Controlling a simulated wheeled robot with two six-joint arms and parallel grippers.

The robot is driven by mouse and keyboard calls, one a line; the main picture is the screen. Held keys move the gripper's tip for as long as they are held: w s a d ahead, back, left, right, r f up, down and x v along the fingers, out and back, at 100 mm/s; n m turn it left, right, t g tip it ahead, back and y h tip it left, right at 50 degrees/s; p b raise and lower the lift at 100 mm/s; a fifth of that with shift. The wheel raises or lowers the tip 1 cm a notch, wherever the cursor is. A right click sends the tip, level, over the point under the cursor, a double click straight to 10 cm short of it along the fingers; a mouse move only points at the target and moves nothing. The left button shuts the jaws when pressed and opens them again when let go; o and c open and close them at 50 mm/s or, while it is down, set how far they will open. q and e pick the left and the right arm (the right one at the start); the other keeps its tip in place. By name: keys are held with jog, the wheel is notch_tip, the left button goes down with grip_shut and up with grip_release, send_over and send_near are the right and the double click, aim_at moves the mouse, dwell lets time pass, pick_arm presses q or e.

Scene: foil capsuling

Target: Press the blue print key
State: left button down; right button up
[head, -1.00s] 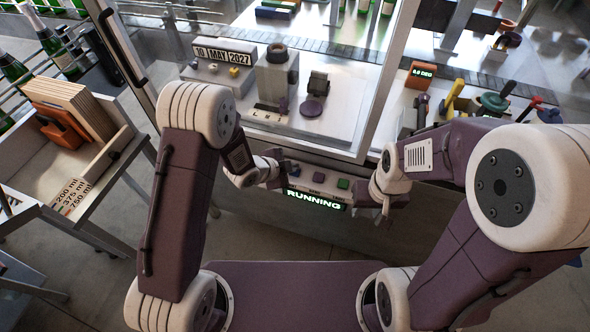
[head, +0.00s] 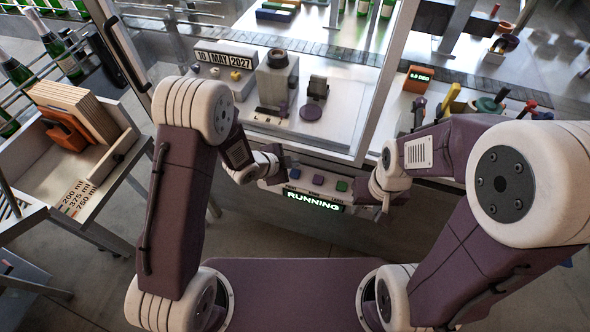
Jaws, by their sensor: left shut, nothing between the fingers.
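A control panel (head: 270,184) on the bench front has a row of small keys above a lit green RUNNING sign (head: 314,201). The blue-violet key (head: 318,180) sits in the middle. A green key (head: 341,186) is to its right, and a darker key (head: 294,173) is to its left. Key labels are too small to read. My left gripper (head: 284,165) is shut and empty, close to the panel's left end, left of the blue-violet key. Contact with the darker key cannot be told. My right gripper (head: 388,202) hangs right of the panel; its finger gap is unclear.
Behind the panel, a glazed frame encloses a worktop with a date block (head: 226,56) and a grey machine (head: 277,76). Coloured-handled tools (head: 450,98) stand at right. The floor before the bench is clear.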

aim_at(293, 174)
pick_arm(q)
jog(key=shift+r+p, duration=0.95)
jog(key=shift+r, duration=0.6)
jog(key=shift+f, duration=0.1)
